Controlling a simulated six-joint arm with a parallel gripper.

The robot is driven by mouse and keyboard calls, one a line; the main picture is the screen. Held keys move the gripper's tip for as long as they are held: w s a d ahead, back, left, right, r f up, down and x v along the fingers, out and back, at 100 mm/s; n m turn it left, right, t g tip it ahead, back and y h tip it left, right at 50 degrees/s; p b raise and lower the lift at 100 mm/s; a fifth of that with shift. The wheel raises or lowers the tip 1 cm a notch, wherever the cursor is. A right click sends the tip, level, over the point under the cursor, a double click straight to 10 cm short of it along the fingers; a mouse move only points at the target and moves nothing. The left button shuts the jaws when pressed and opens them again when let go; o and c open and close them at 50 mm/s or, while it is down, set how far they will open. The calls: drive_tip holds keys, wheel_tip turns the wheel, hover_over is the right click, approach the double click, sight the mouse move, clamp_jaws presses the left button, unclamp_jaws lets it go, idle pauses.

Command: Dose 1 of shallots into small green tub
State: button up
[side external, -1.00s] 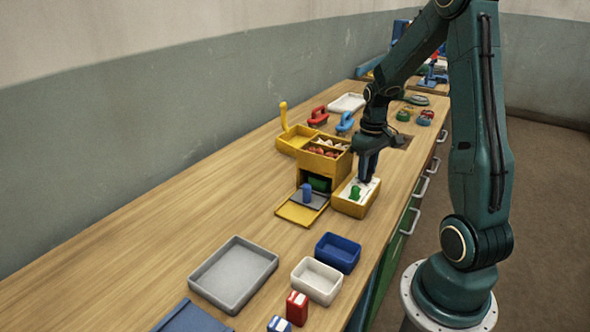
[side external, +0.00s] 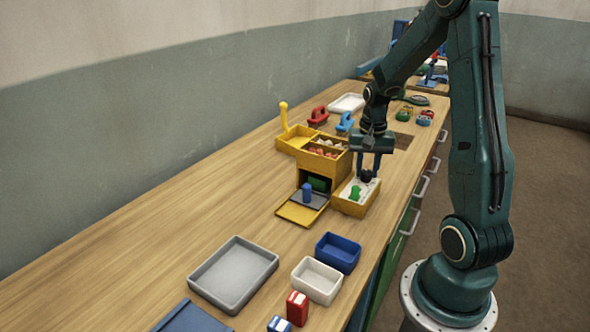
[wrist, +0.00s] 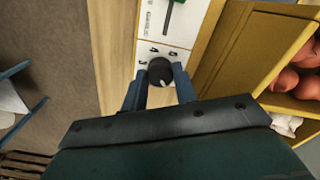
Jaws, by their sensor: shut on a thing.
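The yellow dispenser (side external: 325,162) stands mid-bench, with reddish shallots (side external: 318,153) in a top compartment; they also show in the wrist view (wrist: 284,84). A dark green thing, perhaps the small tub (side external: 319,183), is in its shadowed front opening, partly hidden. A white panel (wrist: 169,23) on a yellow box beside it carries a green lever (wrist: 174,16) and a round black knob (wrist: 160,70) with a white pointer. My gripper (side external: 368,174) points down over the panel and is shut on the knob, one blue finger each side.
Grey (side external: 234,274), white (side external: 317,281) and blue (side external: 338,252) trays stand nearer the camera. Red (side external: 318,115) and blue (side external: 345,121) handled tools lie behind. The bench's left side is clear.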

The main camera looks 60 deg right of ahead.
sight(367, 171)
drive_tip(key=shift+m, duration=0.5)
drive_tip(key=o, duration=1)
drive_tip(key=shift+c, duration=0.2)
drive_tip(key=shift+r, duration=0.15)
wheel_tip(367, 171, up, 14)
drive_tip(key=shift+f, duration=0.2)
